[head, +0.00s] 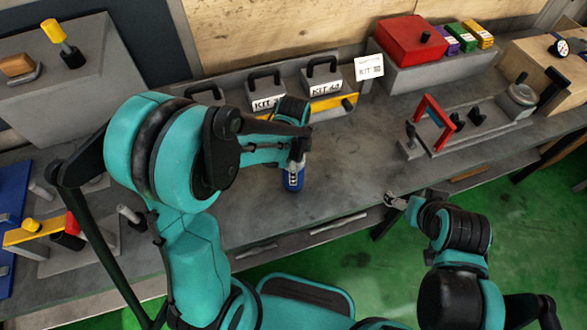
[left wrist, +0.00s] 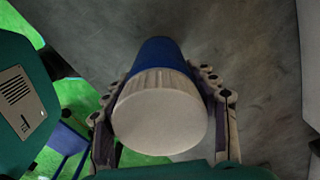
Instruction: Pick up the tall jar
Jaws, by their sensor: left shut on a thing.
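The tall jar (head: 293,182) has a blue body with a pale marking and shows in the head view over the front middle of the grey worktop. In the left wrist view the jar (left wrist: 158,108) shows its ribbed white lid toward the camera, with the blue body beyond. My left gripper (head: 296,160) is shut on the jar, one finger on each side just below the lid. I cannot tell whether the jar's base touches the worktop. My right gripper (head: 393,201) is near the worktop's front edge, away from the jar; its jaws are too small to read.
The grey worktop (head: 345,165) is clear to the right of the jar. Several black-handled kit boxes (head: 323,76) stand behind it. A red box (head: 410,42) sits on a grey block at the back right. A fixture with a red frame (head: 432,112) stands at the right.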

